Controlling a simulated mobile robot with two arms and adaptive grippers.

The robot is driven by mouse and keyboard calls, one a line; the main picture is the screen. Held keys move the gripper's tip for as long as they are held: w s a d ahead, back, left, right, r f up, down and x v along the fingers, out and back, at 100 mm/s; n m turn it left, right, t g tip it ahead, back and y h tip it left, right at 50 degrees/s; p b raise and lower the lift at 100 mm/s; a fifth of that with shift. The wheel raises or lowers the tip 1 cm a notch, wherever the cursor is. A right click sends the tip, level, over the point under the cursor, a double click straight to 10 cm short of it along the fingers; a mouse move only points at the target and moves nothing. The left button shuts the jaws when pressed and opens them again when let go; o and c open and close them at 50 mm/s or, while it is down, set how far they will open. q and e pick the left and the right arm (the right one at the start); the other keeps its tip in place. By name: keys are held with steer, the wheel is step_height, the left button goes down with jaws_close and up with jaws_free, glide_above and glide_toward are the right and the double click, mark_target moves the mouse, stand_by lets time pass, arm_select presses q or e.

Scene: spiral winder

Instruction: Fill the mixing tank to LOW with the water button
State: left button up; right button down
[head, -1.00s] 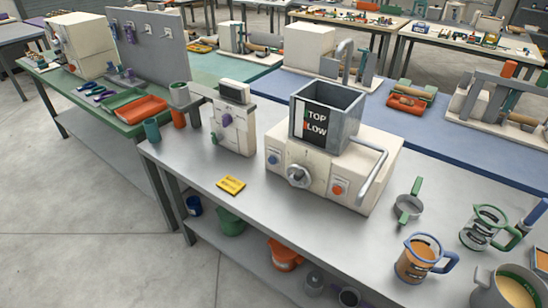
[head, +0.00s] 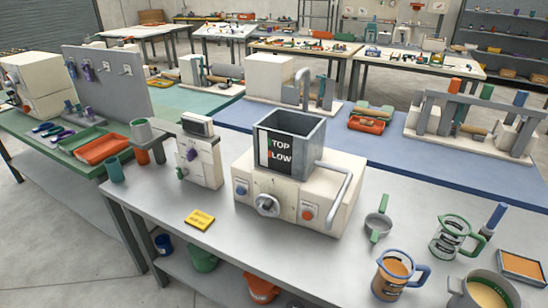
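The mixing tank (head: 306,141) is a grey, square, open-topped box on a cream machine body (head: 325,186). Its front label (head: 278,151) reads "TOP" above "LOW", with a green and a red mark at the left. I see bare inner walls; the tank's bottom is hidden, so I cannot tell the level. On the machine's front are a blue button (head: 241,190), a grey round knob (head: 267,205) and an orange-red button (head: 308,214). The print by the buttons is too small to read. Neither of my grippers is in view.
A curved grey pipe (head: 342,203) runs down the machine's right side. A cream panel unit (head: 201,160) stands left, a yellow card (head: 200,219) in front. A green-handled pan (head: 377,222), a blue-handled jug (head: 394,276) and a green-handled jug (head: 449,238) stand right.

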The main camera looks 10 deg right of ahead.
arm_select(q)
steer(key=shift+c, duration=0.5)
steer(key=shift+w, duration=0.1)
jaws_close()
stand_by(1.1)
